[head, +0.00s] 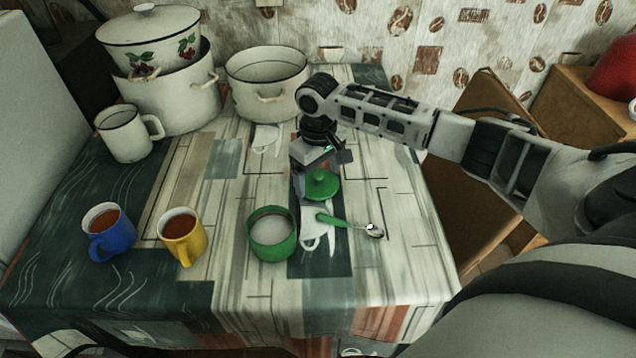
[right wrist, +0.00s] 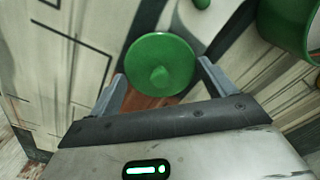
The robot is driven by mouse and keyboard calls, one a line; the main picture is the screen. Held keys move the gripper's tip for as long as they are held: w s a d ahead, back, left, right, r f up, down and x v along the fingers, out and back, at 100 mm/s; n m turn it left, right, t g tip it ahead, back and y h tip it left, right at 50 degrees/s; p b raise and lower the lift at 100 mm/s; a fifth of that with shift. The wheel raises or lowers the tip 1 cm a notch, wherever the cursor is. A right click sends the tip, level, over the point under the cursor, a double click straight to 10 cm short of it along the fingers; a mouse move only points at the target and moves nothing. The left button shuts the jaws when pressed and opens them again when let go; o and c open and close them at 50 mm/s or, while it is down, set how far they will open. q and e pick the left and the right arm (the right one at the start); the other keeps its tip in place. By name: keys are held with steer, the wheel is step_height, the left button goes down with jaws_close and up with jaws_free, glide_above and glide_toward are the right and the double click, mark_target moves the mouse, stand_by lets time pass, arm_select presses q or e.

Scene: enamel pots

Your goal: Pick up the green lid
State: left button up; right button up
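The green lid (head: 321,186), round with a small knob, lies on the patterned tablecloth just behind the green pot (head: 272,236). My right gripper (head: 311,176) reaches down over the lid from behind. In the right wrist view the lid (right wrist: 160,66) shows between the spread fingers of the right gripper (right wrist: 162,76), with gaps on both sides. The right gripper is open and holds nothing. I cannot tell how far the fingertips are above the table. My left gripper is in neither view.
A spoon with a green handle (head: 332,220) lies just in front of the lid. A yellow mug (head: 183,241) and a blue mug (head: 108,238) stand at left. A white mug (head: 127,135) and large enamel pots (head: 267,88) stand behind. The front right tabletop is clear.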

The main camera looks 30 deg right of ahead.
steer(key=shift+c, duration=1.3)
steer(key=shift+r, duration=0.15)
